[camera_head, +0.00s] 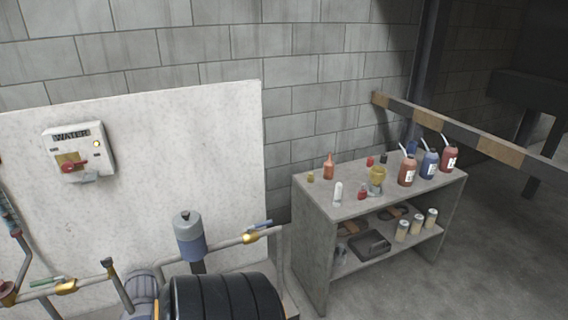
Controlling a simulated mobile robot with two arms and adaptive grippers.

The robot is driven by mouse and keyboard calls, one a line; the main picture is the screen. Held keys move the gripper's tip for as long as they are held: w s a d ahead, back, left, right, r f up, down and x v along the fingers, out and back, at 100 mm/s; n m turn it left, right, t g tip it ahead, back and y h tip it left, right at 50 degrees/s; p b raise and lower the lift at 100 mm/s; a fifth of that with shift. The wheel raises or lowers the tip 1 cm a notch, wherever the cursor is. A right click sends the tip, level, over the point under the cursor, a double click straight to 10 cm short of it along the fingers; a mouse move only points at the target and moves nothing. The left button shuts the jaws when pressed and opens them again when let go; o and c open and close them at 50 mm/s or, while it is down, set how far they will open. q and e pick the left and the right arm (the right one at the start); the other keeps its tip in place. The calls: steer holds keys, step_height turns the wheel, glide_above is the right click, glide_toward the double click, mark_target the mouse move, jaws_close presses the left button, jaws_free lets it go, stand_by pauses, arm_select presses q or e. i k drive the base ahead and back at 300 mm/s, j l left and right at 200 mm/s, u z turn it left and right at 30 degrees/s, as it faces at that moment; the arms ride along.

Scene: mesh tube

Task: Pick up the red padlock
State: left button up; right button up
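Two small red objects sit on the top of the grey shelf unit (325,202). One red object (363,191) is near the front edge, beside a white bottle (338,193) and left of a yellowish cup-like thing (376,180). The other red object (370,161) is farther back. Both are too small to tell which one is the red padlock. Neither of my grippers is in view.
A white panel (200,140) at left carries a WATER box (103,146). Pipes and a black ribbed cylinder (225,297) stand before it. Several spouted bottles, such as a blue one (429,165), crowd the shelf's right end. A striped rail (455,133) runs behind. Floor at right is clear.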

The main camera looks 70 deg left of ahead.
mark_target(362, 194)
steer(key=u, duration=1.7)
steer(key=i+l+u, duration=0.1)
steer(key=i+l, duration=0.3)
steer(key=l, duration=0.25)
steer(key=i+l+u, duration=0.15)
steer(key=i+l, duration=0.25)
steer(key=l, duration=0.25)
steer(key=i+l+u, duration=0.15)
steer(key=l, duration=0.2)
steer(key=i+l+u, duration=0.1)
steer(key=l, duration=0.25)
steer(key=i+l, duration=0.25)
steer(key=i+l+u, duration=0.15)
steer(key=l, duration=0.35)
